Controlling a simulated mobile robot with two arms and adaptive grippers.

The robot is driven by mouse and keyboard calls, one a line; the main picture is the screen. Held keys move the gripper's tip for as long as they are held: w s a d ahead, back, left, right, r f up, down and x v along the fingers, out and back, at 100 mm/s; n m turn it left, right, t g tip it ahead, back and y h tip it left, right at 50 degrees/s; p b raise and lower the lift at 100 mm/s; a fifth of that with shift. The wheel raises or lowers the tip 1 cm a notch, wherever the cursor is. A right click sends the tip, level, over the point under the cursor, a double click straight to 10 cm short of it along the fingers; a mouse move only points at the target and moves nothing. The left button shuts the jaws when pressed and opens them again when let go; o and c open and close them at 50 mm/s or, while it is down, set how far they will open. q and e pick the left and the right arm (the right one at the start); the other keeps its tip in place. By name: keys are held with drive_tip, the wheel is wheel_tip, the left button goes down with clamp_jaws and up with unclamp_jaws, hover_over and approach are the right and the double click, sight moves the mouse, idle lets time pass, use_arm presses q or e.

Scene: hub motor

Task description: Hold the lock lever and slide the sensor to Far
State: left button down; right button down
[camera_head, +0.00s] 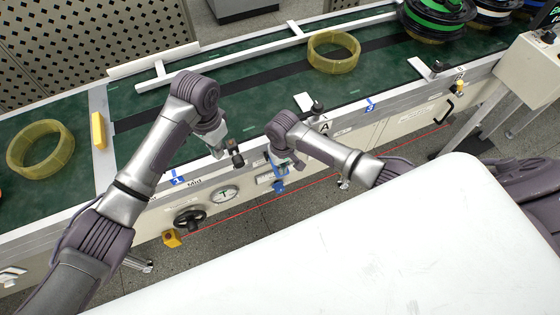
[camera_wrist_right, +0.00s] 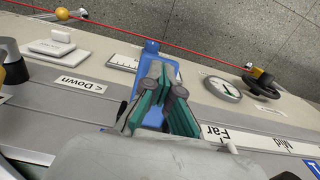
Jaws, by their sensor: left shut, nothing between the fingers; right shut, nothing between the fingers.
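The blue lever (camera_wrist_right: 152,48), which I take for the lock lever, stands on the machine's front panel. In the right wrist view it is directly beyond my right fingers, which partly cover it; I cannot tell whether they touch. It also shows in the head view (camera_head: 279,186), just below my right gripper (camera_head: 283,164). In the wrist view my right gripper (camera_wrist_right: 165,104) has teal fingers, shut and empty. My left gripper (camera_head: 233,152) is shut and empty at the conveyor's near edge, left of the right one. The "Far" label (camera_wrist_right: 214,132) is beside my right fingers. I cannot clearly make out the sensor.
The "Mid" label (camera_head: 194,183), a round gauge (camera_head: 225,194) and a black handwheel (camera_head: 190,217) are on the front panel. Yellow rings (camera_head: 333,52) lie on the green belt. A large white surface (camera_head: 350,245) fills the near right.

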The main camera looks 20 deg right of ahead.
drive_tip(key=shift+s+f, duration=0.2)
drive_tip(key=shift+s, duration=0.05)
drive_tip(key=shift+w+d+r+p, duration=0.1)
drive_tip(key=shift+w+r+p, duration=0.05)
drive_tip(key=shift+r+p, duration=1.6)
drive_tip(key=shift+p, duration=0.35)
drive_tip(key=shift+r+p, duration=0.8)
drive_tip(key=shift+p, duration=0.25)
drive_tip(key=r+p, duration=0.2)
drive_tip(key=p, duration=0.1)
drive_tip(key=r+p, duration=0.1)
drive_tip(key=r, duration=0.1)
drive_tip(key=shift+s+p, duration=0.3)
drive_tip(key=shift+p, duration=0.1)
